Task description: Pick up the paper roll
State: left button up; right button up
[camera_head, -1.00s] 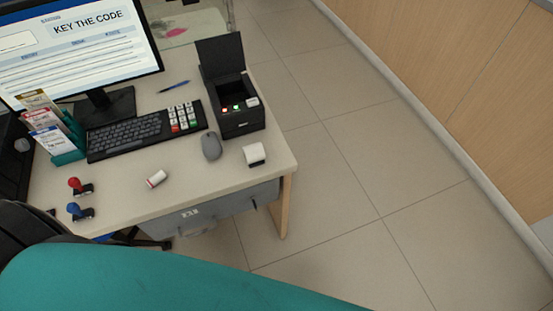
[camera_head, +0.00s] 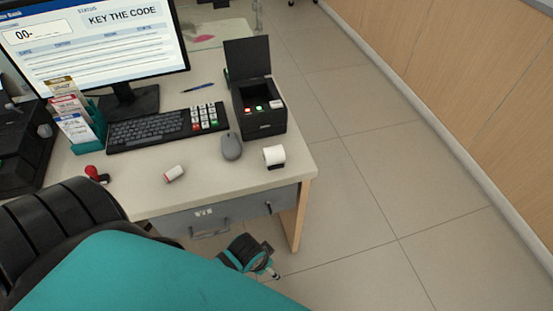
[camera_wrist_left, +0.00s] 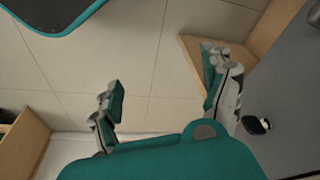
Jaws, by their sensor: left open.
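My right gripper is not in view.
A black printer (camera_head: 260,118) with its lid raised stands behind the roll. A mouse (camera_head: 231,146), keyboard (camera_head: 150,130), monitor (camera_head: 90,45) and red-topped stamp (camera_head: 95,174) are on the desk (camera_head: 215,180). A black chair (camera_head: 65,220) stands at front left. Floor to the right is clear.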

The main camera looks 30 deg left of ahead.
pick_arm(q)
jog(key=w+d+r+m+h+b, duration=0.1)
jog(key=w+r+m, duration=0.15)
jog(key=r, duration=0.35)
jog(key=w+d+r+m+b, duration=0.1)
jog(key=w+d+r+m, duration=0.1)
jog(key=w+r, duration=0.3)
jog(key=m+g+y, duration=0.1)
jog(key=m+g, duration=0.2)
jog(key=m, duration=1.6)
send_near(274, 149)
jog(key=f, duration=0.4)
jog(key=s+f, duration=0.1)
jog(key=f, duration=0.1)
jog(key=shift+d, duration=0.2)
jog(key=shift+w+f+p, duration=0.15)
jog(key=shift+f+p, duration=0.1)
jog(key=shift+f, duration=1.1)
jog(key=shift+w+f+p, duration=0.1)
jog(key=shift+f+p, duration=0.15)
jog(key=shift+f, duration=1.1)
jog(key=c, duration=1.3)
